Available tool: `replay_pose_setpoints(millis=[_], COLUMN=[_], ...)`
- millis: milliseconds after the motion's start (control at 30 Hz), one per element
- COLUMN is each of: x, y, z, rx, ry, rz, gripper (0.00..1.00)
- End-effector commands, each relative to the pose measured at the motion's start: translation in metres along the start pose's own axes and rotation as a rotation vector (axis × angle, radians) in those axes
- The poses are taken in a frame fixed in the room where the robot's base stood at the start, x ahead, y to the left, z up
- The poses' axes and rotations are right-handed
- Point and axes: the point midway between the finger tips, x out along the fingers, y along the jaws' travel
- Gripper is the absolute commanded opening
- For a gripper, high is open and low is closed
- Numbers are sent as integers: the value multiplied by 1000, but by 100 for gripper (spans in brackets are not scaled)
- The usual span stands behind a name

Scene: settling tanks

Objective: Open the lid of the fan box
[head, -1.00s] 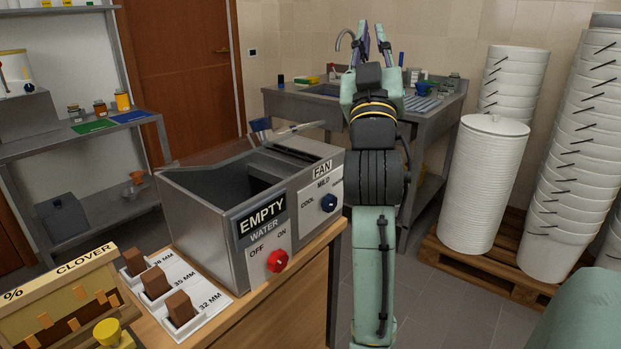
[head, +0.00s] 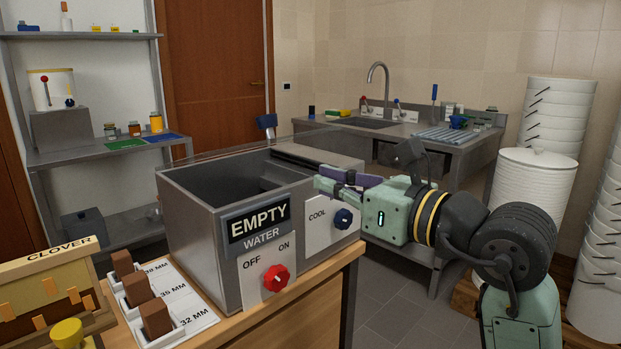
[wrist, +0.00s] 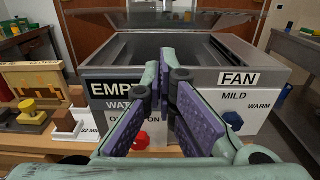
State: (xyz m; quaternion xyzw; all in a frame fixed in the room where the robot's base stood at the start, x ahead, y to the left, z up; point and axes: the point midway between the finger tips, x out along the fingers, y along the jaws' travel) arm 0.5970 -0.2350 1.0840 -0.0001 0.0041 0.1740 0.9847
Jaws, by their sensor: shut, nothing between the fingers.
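The fan box is the right part of a steel box on the wooden bench; its front plate (head: 330,215) carries a blue knob (head: 343,218). In the wrist view the FAN label (wrist: 238,79) is clear. A see-through panel with a thin edge stretches over the box top; I cannot tell which part is the fan box lid or how far it is open. My gripper (head: 318,186) is shut and empty, pointing left across the fan box's front upper edge and hiding part of its label. In the wrist view the purple fingers (wrist: 166,58) meet at their tips.
The open EMPTY/WATER tank (head: 205,240) with a red knob (head: 275,278) adjoins on the left. A white tray (head: 190,320) with brown blocks and the CLOVER box (head: 45,275) stand further left. A sink counter (head: 440,145) is behind; white buckets (head: 550,120) stand at right.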

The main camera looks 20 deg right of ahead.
Motion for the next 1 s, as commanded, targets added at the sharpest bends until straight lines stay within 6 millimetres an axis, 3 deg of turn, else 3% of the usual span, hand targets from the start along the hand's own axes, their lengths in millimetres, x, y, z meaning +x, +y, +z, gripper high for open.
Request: replay_pose_setpoints(millis=[600, 1000], x=[90, 99], y=[0, -1], z=[0, -1], rx=[1, -1], ry=[4, 4], rz=[-1, -2], gripper=[0, 0])
